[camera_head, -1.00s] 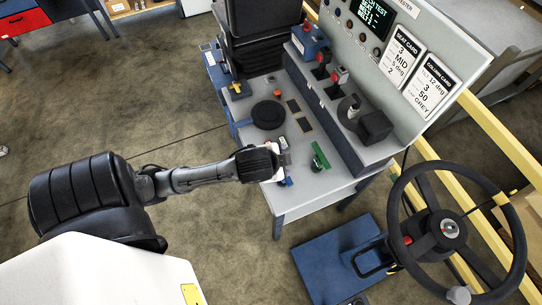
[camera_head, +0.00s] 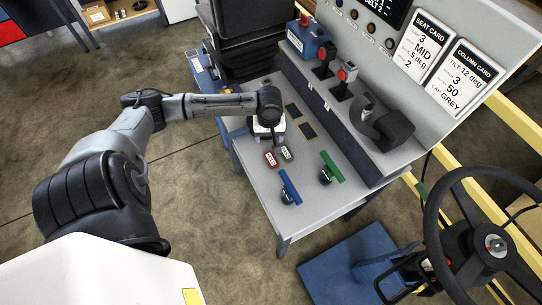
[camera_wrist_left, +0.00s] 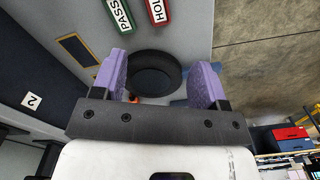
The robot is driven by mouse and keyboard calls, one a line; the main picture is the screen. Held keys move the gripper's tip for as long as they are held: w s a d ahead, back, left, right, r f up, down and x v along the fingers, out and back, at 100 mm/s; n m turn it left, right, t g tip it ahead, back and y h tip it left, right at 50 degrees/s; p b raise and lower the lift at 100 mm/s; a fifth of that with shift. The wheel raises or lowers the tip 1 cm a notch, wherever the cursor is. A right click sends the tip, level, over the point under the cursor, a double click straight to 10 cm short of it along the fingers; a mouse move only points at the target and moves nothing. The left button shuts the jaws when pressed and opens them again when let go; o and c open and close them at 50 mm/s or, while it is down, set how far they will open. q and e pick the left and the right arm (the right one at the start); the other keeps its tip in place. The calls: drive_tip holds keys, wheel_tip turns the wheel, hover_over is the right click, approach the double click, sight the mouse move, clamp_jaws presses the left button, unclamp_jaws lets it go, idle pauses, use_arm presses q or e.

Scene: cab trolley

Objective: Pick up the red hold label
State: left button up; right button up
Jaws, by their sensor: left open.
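The red hold label (camera_head: 271,159) lies flat on the grey bench top, just left of the green pass label (camera_head: 287,153). In the left wrist view the red label (camera_wrist_left: 157,13) is at the top edge, partly cut off, beside the green label (camera_wrist_left: 120,14). My left gripper (camera_head: 269,132) is above the bench, behind the labels. Its two purple fingers (camera_wrist_left: 159,78) are apart with nothing held between them. A round black disc (camera_wrist_left: 155,73) shows beyond the fingers, below them. My right gripper is not in view.
A blue-handled tool (camera_head: 290,187) and a green-handled tool (camera_head: 331,168) stand on the bench in front and right of the labels. A raised console with a black curved part (camera_head: 385,126) borders the right. A steering wheel (camera_head: 492,240) is at the right.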

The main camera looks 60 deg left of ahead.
use_arm(q)
drive_tip(key=n, duration=0.3)
drive_tip(key=n+b, duration=0.2)
hover_over(271, 159)
wheel_tip(271, 159, down, 9)
drive_tip(key=shift+s+r, duration=0.15)
drive_tip(key=shift+f, duration=0.75)
drive_tip(key=shift+d+f+b, duration=0.15)
drive_tip(key=shift+f+b, duration=0.4)
drive_tip(key=shift+f, duration=1.35)
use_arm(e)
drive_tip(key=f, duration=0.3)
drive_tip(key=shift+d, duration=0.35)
use_arm(q)
drive_tip(key=shift+c, duration=0.4)
drive_tip(key=c, duration=0.9)
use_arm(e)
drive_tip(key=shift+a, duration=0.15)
